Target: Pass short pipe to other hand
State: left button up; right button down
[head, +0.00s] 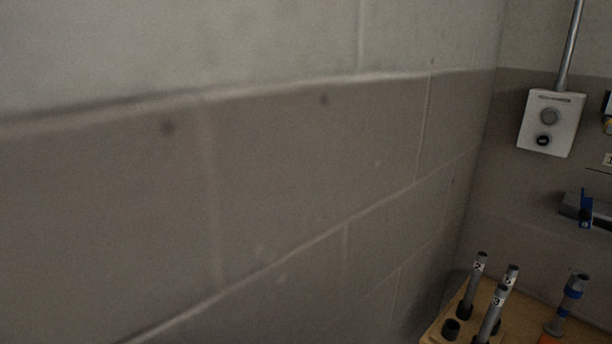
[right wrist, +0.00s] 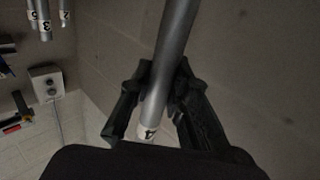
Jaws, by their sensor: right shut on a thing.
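In the right wrist view my right gripper (right wrist: 164,80) is shut on a grey pipe (right wrist: 177,35). The pipe runs between the two dark fingers and out past the top edge of the view, so its full length is hidden. Its near end has a white label (right wrist: 147,132) with a dark mark that looks like a 4. The head view shows neither gripper nor the held pipe. My left gripper is in neither view.
In the head view several numbered pipes (head: 497,305) stand in a wooden rack (head: 436,336) at the lower right. A blue-banded fitting (head: 572,287) stands beside them. A white box (head: 551,122) hangs on the far wall. A grey block wall (head: 290,180) fills the left.

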jog(key=shift+w, duration=0.1)
